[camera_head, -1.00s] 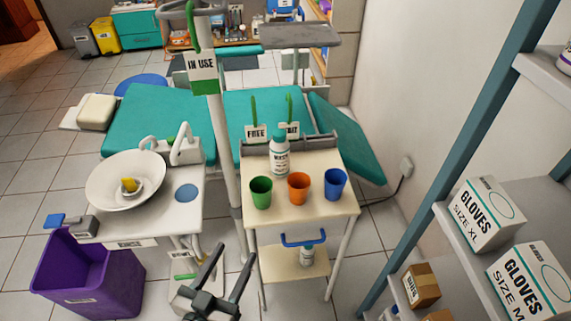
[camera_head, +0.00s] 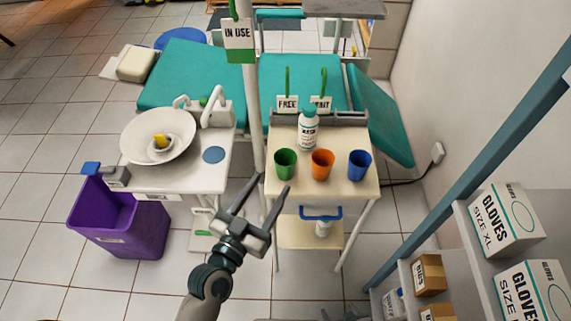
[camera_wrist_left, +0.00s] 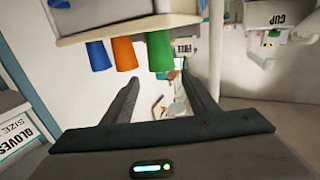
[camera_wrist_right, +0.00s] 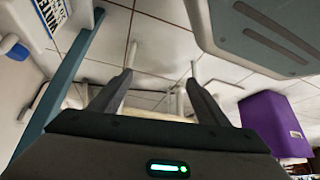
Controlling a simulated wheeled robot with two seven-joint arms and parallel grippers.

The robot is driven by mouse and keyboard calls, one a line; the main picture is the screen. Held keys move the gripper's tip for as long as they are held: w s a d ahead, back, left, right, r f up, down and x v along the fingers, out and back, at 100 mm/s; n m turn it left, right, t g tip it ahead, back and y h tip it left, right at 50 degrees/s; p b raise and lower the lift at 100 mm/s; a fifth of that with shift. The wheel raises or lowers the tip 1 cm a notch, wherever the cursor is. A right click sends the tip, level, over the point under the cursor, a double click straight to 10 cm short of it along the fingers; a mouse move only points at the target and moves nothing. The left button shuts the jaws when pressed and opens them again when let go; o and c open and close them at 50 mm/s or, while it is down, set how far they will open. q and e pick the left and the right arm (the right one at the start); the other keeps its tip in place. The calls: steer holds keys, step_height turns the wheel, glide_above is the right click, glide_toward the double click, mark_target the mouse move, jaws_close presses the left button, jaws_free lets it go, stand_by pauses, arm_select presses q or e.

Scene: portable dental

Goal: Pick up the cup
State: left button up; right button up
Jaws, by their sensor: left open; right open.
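Three cups stand upright in a row on the cream cart (camera_head: 295,190): a green cup (camera_head: 285,164), an orange cup (camera_head: 321,165) and a blue cup (camera_head: 359,166). My left gripper (camera_head: 269,185) is open and empty in front of the cart's left front corner, nearest the green cup. The left wrist view is upside down; there the green cup (camera_wrist_left: 160,52), orange cup (camera_wrist_left: 124,54) and blue cup (camera_wrist_left: 98,56) appear beyond the open fingers (camera_wrist_left: 161,82). My right gripper (camera_wrist_right: 158,84) is open and empty in the right wrist view, with floor and cart legs beyond.
A white bottle (camera_head: 308,132) stands behind the cups. Left are a white bowl (camera_head: 135,148) with a small yellow item and a purple bin (camera_head: 120,225). A pole (camera_head: 251,95) rises left of the cart. A shelf with glove boxes (camera_head: 508,220) is right.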

mark_target(289, 152)
arm_select(q)
steer(key=p+x, duration=0.1)
steer(key=x, duration=0.8)
steer(key=shift+w+d+f, duration=0.1)
steer(key=shift+w, duration=0.05)
arm_select(e)
steer(key=shift+w+a+r+t, duration=0.55)
steer(key=shift+a+r+t, duration=0.05)
steer(key=shift+a+r, duration=0.25)
steer(key=shift+d, duration=0.1)
arm_select(q)
steer(key=shift+w+d+p, duration=0.2)
steer(key=shift+w+p, duration=0.15)
steer(key=shift+w, duration=0.2)
steer(key=x, duration=0.3)
steer(key=shift+w+a+f+p, duration=0.1)
steer(key=shift+f+p, duration=0.05)
steer(key=shift+p, duration=0.15)
steer(key=shift+w, duration=0.4)
arm_select(e)
steer(key=s, duration=0.1)
steer(key=s+d+f, duration=0.1)
steer(key=g, duration=0.1)
steer(key=shift+s+d+f, duration=0.2)
steer(key=shift+s+f, duration=0.05)
steer(key=shift+s, duration=0.15)
steer(key=shift+w+r, duration=0.1)
